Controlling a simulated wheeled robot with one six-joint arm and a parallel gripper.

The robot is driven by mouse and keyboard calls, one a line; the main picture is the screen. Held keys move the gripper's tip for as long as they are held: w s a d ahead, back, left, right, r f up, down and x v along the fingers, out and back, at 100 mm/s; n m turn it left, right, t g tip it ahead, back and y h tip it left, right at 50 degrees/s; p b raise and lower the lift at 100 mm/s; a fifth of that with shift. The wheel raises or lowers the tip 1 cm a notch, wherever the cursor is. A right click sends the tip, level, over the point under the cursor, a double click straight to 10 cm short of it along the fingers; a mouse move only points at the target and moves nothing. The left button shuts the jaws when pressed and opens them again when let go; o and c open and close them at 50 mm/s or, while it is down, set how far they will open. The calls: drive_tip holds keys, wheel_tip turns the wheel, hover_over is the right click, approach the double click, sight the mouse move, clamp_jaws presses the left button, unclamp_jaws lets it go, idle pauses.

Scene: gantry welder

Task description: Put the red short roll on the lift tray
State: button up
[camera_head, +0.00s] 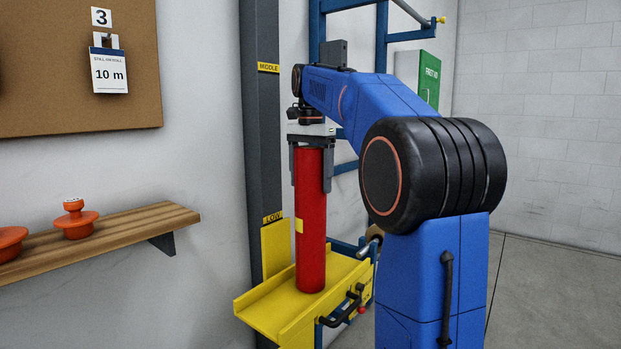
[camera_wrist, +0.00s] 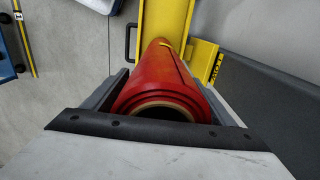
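The red roll (camera_head: 311,220) stands upright over the yellow lift tray (camera_head: 272,306) in the head view. Its lower end appears to rest on the tray or hang just above it; I cannot tell which. My gripper (camera_head: 312,172) is around the roll's top end from above, one finger on each side. In the wrist view the red roll (camera_wrist: 166,97) sits between the two fingers, its hollow core facing the camera. The yellow tray (camera_wrist: 163,22) shows beyond its far end. The fingers look closed against the roll's sides.
A dark post (camera_head: 262,130) with LOW and MIDDLE labels rises behind the tray. A wooden shelf (camera_head: 110,238) with orange objects is at left. A blue frame (camera_head: 381,40) and a green first aid box (camera_head: 429,78) stand behind my arm. A handle (camera_head: 342,308) juts from the tray's side.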

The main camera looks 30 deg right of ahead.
sight(310, 149)
drive_tip(key=shift+o, duration=0.2)
wheel_tip(310, 149, up, 6)
drive_tip(key=shift+r, duration=0.9)
